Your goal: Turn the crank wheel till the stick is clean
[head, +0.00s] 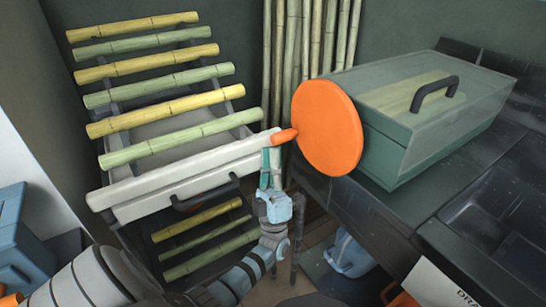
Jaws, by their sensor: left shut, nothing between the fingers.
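The crank wheel (328,127) is a flat orange disc on the near-left end of the press. Its orange peg handle (284,136) sticks out to the left. The press (395,150) is a green box with a clear cover and a dark handle on top. A pale yellow-green stick (408,92) shows through the cover; its surface is too blurred to judge. My left gripper (271,157) points up, shut and empty, with its teal fingers just below and left of the peg. I cannot tell whether they touch it. My right gripper is not in view.
A rack (165,150) holds several green and yellow cane sticks on the left. Tall canes (310,40) stand against the back wall. The press stands on a dark counter (375,215) with a sink-like recess at right. A blue container (348,252) sits on the floor below.

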